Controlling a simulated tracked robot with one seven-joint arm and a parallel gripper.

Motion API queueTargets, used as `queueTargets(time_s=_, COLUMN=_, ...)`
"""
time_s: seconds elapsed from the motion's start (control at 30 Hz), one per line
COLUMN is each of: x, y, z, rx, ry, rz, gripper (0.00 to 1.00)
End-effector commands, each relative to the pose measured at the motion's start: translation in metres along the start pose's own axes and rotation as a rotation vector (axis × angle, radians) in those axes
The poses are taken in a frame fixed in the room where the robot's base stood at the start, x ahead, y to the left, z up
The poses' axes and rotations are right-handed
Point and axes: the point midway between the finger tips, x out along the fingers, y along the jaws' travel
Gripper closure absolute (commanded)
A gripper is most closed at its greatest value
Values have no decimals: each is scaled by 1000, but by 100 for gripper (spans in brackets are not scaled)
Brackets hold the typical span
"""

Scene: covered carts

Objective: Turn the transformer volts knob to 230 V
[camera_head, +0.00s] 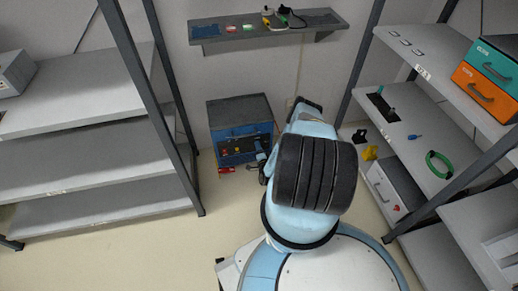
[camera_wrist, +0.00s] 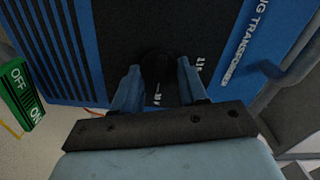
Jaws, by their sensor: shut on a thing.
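The transformer is a blue box with a dark top (camera_head: 238,110), standing on the floor against the back wall. In the wrist view its blue front with a black panel (camera_wrist: 118,35) fills most of the picture. The volts knob (camera_wrist: 158,62) is a dark round shape on that panel, hard to tell from the black behind it. My gripper (camera_wrist: 158,85) has its two light blue fingers shut on the knob's sides. White markings show near the knob, one reading about "11…" at its right. The pointer direction is too dark to read. My arm hides part of the gripper in the head view.
A green OFF/ON switch (camera_wrist: 20,97) is at the left of the wrist view. A blue handle-like bar (camera_wrist: 300,55) stands out at the right. Shelves flank the bay, left (camera_head: 95,185) and right (camera_head: 455,195). A wall shelf (camera_head: 265,27) hangs above the transformer.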

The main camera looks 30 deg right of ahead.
Motion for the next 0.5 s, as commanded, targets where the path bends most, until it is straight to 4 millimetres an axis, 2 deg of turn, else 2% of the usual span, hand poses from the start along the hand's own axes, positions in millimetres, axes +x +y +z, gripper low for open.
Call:
queueTargets(time_s=0.17, x=-1, y=4, z=-5, rx=-4, ry=7, rz=8, gripper=88)
queueTargets(time_s=0.2, x=-1, y=4, z=-5, rx=-4, ry=7, rz=8, gripper=55)
queueTargets(time_s=0.43, x=-1, y=2, z=-3, rx=-3, ry=4, rz=5, gripper=33)
queueTargets(time_s=0.5, x=-1, y=2, z=-2, rx=-3, ry=4, rz=4, gripper=32)
